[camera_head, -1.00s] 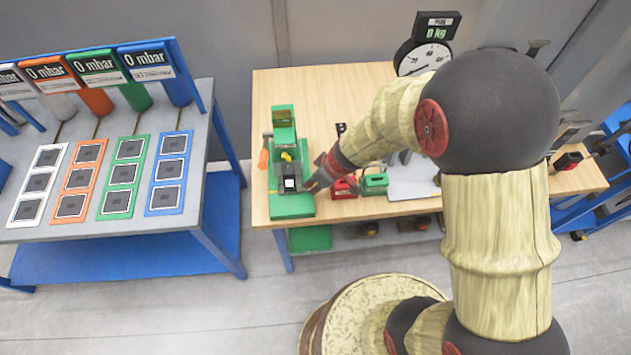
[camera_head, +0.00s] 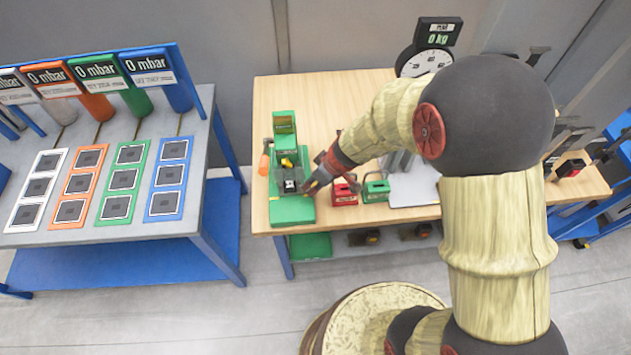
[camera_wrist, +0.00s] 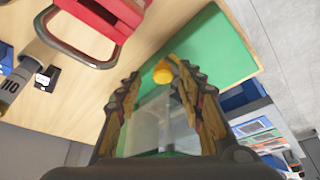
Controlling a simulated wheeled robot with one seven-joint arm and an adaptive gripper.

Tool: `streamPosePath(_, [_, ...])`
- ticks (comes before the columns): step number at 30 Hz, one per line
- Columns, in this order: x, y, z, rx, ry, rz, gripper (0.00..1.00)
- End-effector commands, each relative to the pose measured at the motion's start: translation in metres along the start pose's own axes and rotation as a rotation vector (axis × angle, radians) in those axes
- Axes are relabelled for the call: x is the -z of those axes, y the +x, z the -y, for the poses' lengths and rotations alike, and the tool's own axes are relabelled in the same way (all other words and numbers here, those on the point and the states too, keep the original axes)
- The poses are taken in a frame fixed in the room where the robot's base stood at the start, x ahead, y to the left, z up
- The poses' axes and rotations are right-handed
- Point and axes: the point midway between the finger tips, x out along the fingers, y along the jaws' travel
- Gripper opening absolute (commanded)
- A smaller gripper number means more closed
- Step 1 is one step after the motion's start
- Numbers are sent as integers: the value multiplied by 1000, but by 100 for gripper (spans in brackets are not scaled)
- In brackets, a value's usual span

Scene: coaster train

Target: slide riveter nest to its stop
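The green riveter (camera_head: 284,125) stands at the left end of the wooden table, on a green base (camera_head: 292,212). Its nest (camera_head: 289,186), a small dark block with a pale top, sits low on the base, in front of a yellow part (camera_head: 286,162). My gripper (camera_head: 308,190) is just right of the nest, low over the base; I cannot tell whether they touch. In the wrist view, my fingers (camera_wrist: 160,90) are apart, with a blurred grey, glassy-looking surface between them. A yellow-orange knob (camera_wrist: 163,72) shows between the tips, over the green base (camera_wrist: 210,45).
A red box (camera_head: 344,191) with a handle stands close right of my gripper, and a green one (camera_head: 376,188) beside it. A scale (camera_head: 424,60) stands at the back. An orange handle (camera_head: 264,162) is left of the riveter. The table's front edge is near.

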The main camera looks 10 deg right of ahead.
Motion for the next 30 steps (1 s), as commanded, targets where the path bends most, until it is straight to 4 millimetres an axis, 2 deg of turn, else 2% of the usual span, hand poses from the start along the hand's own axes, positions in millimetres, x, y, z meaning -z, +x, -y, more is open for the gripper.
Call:
streamPosePath(7, [-1, 0, 1, 1, 0, 1, 39])
streamPosePath(11, [0, -9, 0, 1, 1, -1, 39])
streamPosePath(24, [0, -91, 0, -1, -1, -1, 39])
streamPosePath(30, [0, -114, 0, 0, 0, -1, 39])
